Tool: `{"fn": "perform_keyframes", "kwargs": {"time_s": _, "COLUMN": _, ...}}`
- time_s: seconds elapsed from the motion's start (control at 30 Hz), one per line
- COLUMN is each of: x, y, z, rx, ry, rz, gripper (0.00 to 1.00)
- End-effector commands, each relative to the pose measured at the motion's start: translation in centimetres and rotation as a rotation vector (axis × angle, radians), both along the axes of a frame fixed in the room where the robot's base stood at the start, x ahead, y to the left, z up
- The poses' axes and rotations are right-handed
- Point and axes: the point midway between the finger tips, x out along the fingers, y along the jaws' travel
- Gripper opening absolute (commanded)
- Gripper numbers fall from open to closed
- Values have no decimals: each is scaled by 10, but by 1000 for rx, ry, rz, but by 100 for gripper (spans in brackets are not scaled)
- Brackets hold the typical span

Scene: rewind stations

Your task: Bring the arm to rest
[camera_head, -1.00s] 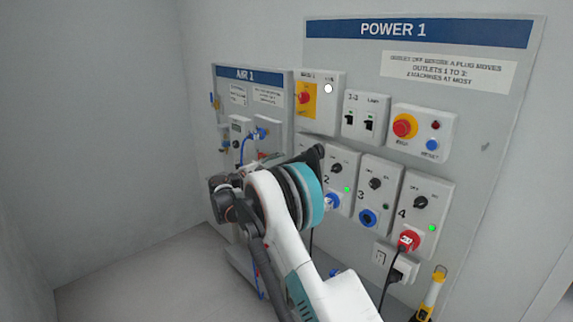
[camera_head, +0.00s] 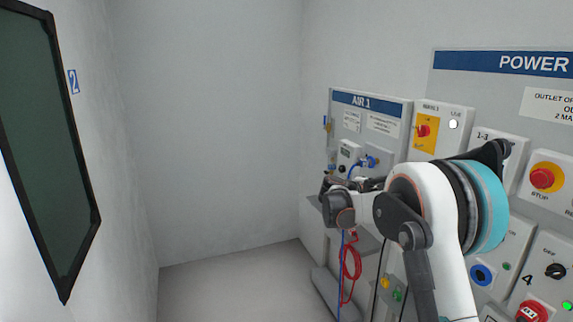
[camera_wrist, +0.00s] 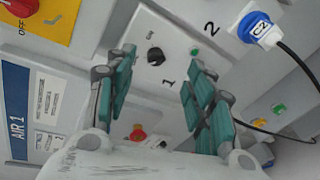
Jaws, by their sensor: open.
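My arm reaches in from the lower right of the head view, bent at a teal-banded joint in front of the POWER panel (camera_head: 480,90). Its far end is in front of the lower AIR 1 panel (camera_head: 397,110), and my gripper is small and partly hidden there. In the wrist view my gripper (camera_wrist: 160,75) is open, its two teal fingers spread with nothing between them. Behind the fingers is outlet 1 with a black knob (camera_wrist: 155,56). A blue plug marked C2 (camera_wrist: 259,29) sits at outlet 2, to the right of the fingers. I cannot tell any contact.
A red coiled hose (camera_head: 350,262) hangs below the AIR 1 panel, near a grey box on the floor. A dark framed pane (camera_head: 45,150) is on the left wall. The floor (camera_head: 225,292) at centre left is clear. Power switches and a red stop button (camera_head: 542,178) are at right.

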Motion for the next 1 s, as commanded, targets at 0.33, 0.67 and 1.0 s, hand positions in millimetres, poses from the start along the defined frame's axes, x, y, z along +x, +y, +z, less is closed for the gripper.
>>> {"fn": "perform_keyframes", "kwargs": {"time_s": 0.33, "x": -92, "y": 9, "z": 42, "rx": 324, "ry": -78, "rz": 16, "gripper": 49}}
{"fn": "perform_keyframes", "kwargs": {"time_s": 0.67, "x": -197, "y": 36, "z": 53, "rx": 635, "ry": -164, "rz": 6, "gripper": 49}}
{"fn": "perform_keyframes", "kwargs": {"time_s": 1.0, "x": -312, "y": 75, "z": 40, "rx": 956, "ry": -263, "rz": -32, "gripper": 49}}
